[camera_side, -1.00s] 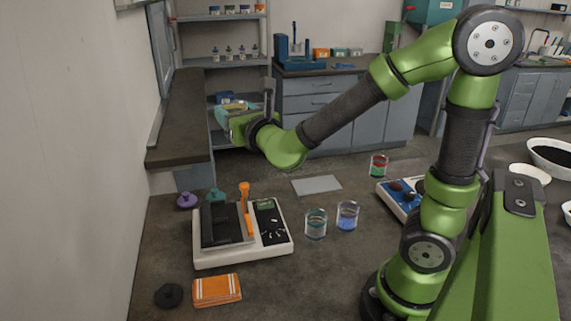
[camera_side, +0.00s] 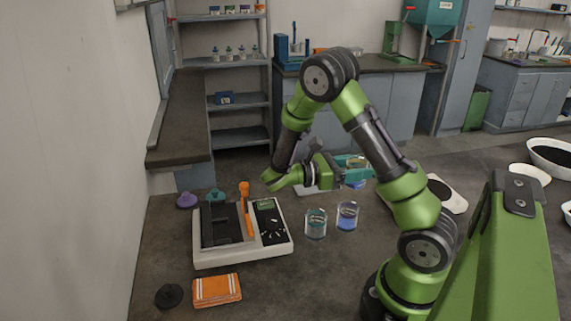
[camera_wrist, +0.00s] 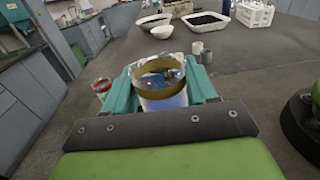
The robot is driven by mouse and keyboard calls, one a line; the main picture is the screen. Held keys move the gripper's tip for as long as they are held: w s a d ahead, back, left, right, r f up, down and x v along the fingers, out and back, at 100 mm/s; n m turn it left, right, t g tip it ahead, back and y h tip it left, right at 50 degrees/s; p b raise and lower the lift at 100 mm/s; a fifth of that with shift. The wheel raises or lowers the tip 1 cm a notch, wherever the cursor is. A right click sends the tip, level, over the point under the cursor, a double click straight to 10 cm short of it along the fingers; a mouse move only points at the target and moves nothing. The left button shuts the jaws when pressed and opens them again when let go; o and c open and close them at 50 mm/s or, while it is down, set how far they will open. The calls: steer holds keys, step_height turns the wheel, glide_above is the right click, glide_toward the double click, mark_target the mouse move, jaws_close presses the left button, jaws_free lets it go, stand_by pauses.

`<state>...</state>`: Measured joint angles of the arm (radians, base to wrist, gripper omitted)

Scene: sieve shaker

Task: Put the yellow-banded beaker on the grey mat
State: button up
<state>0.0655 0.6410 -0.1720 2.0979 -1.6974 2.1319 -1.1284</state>
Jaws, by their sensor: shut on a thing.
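My gripper (camera_side: 352,166) has teal fingers and is shut on the yellow-banded beaker. In the wrist view the beaker (camera_wrist: 165,98), with its dull yellow band and blue lower part, stands between the fingers (camera_wrist: 165,88). In the side view only parts of the beaker (camera_side: 355,184) show past the fingers; it looks about upright.
A teal-banded beaker (camera_side: 316,224) and a blue one (camera_side: 347,216) stand in front of my gripper. A red-banded beaker (camera_wrist: 101,86) shows in the wrist view. A white device (camera_side: 245,252) with an orange lever stands left. An orange box (camera_side: 217,290) lies at the front.

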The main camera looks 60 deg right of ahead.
steer(key=s+a+f+m+g+y, duration=0.25)
steer(key=a+m+y, duration=0.25)
steer(key=m+y, duration=0.3)
steer(key=s+a+f+m+g+y, duration=0.1)
steer(key=s+a+f+m+y, duration=0.25)
steer(key=y, duration=0.75)
steer(key=w+a+r+m+t+y, duration=0.2)
steer(key=w+a+m+t+y, duration=0.4)
steer(key=w+m+t+y, duration=0.7)
steer(key=w+d+m+t+h, duration=0.5)
steer(key=d+m+t+h, duration=0.25)
steer(key=t, duration=0.25)
steer(key=w+d+m+t+h, duration=0.6)
steer(key=d+m+t, duration=0.2)
steer(key=t, duration=0.3)
steer(key=s+d+m+h, duration=0.1)
steer(key=d+m+h, duration=0.45)
steer(key=d, duration=0.25)
steer(key=shift+n+t+h, duration=0.35)
steer(key=shift+n+h, duration=0.05)
steer(key=shift+n, duration=0.05)
steer(key=shift+s+f, duration=0.15)
steer(key=shift+f, duration=3.05)
